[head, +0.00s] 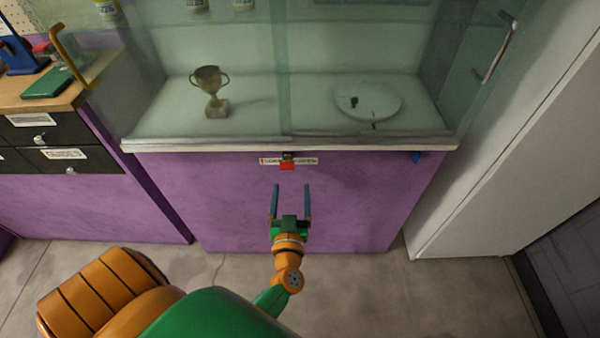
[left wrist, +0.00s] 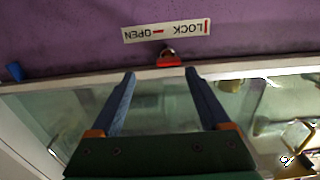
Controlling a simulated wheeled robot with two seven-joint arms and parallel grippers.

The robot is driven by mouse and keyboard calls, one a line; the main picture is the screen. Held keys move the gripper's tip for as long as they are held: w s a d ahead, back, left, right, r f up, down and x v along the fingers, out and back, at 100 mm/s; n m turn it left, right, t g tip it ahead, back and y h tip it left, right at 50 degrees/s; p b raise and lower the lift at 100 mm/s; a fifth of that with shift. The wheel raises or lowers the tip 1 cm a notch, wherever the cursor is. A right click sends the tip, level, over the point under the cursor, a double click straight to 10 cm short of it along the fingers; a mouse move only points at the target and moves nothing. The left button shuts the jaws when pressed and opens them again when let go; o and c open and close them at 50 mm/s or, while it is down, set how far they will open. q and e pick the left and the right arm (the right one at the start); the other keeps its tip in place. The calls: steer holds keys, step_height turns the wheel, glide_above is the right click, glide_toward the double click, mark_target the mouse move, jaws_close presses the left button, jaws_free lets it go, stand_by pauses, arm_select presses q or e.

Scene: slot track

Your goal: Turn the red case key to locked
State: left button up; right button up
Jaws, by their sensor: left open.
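The red case key (head: 287,166) sits in its lock at the top of the purple case front, just under the white ledge. A white label (head: 303,161) lies behind it. In the left wrist view, upside down, the label (left wrist: 140,33) reads LOCK and OPEN with red marks, and the red key (left wrist: 168,61) is between and ahead of the fingertips. The key's exact turn is hard to tell. My left gripper (head: 291,187) is open and empty, below and short of the key, not touching it. My right gripper is not in view.
The glass case above holds a trophy (head: 210,92) and a white plate (head: 367,102). A small blue piece (head: 416,157) is at the case's right. A drawer unit (head: 62,157) stands left and a white panel (head: 500,150) right. The space before the purple front is clear.

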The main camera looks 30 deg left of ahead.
mark_target(287, 169)
arm_select(q)
steer(key=a+x, duration=0.1)
steer(key=x, duration=0.6)
steer(key=shift+s+r+b, duration=0.25)
steer(key=shift+s+b, duration=0.1)
steer(key=shift+b, duration=0.05)
jaws_close()
